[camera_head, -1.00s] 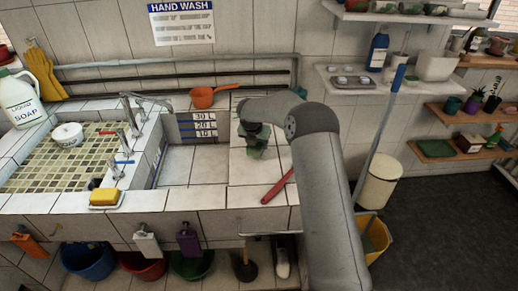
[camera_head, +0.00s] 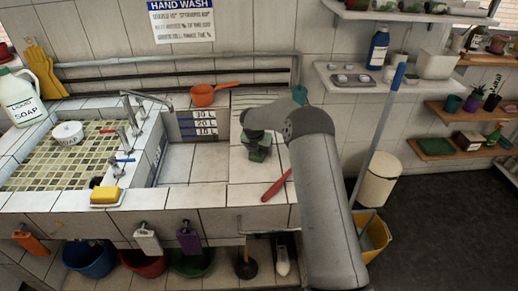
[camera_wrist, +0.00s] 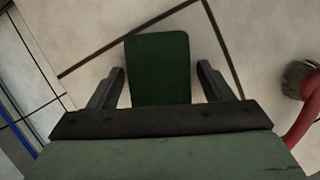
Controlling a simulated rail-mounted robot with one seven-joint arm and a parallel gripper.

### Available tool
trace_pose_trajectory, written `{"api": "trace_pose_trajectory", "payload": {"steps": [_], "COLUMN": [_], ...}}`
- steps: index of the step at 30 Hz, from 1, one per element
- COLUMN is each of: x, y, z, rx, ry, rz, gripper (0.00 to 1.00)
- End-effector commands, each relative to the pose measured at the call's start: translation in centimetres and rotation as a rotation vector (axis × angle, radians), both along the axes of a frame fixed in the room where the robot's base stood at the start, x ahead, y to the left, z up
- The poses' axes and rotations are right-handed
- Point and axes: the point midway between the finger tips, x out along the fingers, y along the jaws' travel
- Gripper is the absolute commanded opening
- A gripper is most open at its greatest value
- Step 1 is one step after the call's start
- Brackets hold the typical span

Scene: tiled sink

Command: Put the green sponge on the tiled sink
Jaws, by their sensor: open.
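The green sponge (camera_wrist: 158,62) is a dark green block on pale tiles in the wrist view. My gripper (camera_wrist: 161,70) is open, with one finger on each side of the sponge and a gap at both sides. In the head view my gripper (camera_head: 257,147) points down over the tiled counter right of the water basin. There I cannot clearly tell the sponge from the green gripper body. The tiled sink (camera_head: 45,175) is at the left, with a basin floor of small yellow-green tiles.
A red-handled tool (camera_head: 277,186) lies right of my gripper and shows at the wrist view's right edge. A yellow sponge (camera_head: 106,196) sits on the sink's front ledge. A white bowl (camera_head: 67,133) is in the sink. Taps (camera_head: 135,110) stand along its right wall.

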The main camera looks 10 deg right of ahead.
Motion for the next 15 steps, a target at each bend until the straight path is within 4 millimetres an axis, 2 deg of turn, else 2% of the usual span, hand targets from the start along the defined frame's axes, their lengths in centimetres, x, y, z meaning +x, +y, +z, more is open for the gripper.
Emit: {"api": "trace_pose_trajectory", "payload": {"steps": [5, 8, 15], "x": [-0.1, -0.6, -2.4], "y": [0.1, 0.4, 1.3], "z": [0.8, 2.2, 7.0], "rx": [0.0, -0.001, -0.001], "ry": [-0.001, -0.003, -0.004], "rz": [0.0, 0.0, -0.001], "gripper": [0.74, 0.74, 0.74]}}
